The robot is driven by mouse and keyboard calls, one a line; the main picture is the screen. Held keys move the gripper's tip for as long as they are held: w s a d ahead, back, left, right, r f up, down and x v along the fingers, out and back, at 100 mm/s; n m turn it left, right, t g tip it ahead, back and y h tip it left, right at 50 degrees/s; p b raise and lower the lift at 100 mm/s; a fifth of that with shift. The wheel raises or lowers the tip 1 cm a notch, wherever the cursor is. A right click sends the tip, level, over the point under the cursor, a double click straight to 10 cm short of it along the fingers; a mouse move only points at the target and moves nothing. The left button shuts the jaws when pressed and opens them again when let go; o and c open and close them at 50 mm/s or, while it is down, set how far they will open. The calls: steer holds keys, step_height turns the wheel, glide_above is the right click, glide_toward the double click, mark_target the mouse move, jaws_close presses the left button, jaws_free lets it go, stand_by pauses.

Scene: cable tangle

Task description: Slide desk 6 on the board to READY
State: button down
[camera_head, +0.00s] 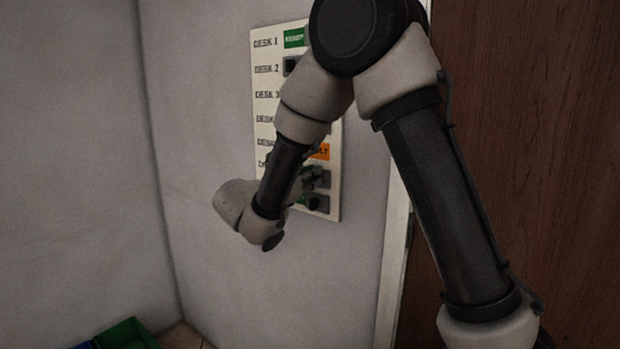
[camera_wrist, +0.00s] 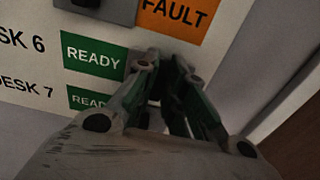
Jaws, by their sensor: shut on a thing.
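The white board (camera_head: 265,90) hangs on the grey wall with rows labelled by desk. In the wrist view, the desk 6 row has its green READY label (camera_wrist: 94,58) uncovered. The desk 6 slider (camera_head: 323,178) sits to the right of that label, at the board's right side. My gripper (camera_wrist: 174,72) is at this slider, its fingers closed around the slider's dark knob. The fingers mostly hide the knob and whatever lies behind it.
Above, an orange FAULT label (camera_wrist: 172,18) shows beside another grey slider (camera_wrist: 110,9). The desk 7 row has a green label (camera_wrist: 87,98) below. My arm hides much of the board. A brown wooden door (camera_head: 530,130) stands at right; a green bin (camera_head: 127,335) lies low left.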

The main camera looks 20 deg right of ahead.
steer(key=shift+s+d+f, duration=0.1)
steer(key=c, duration=1.5)
jaws_free()
steer(key=v, duration=1.2)
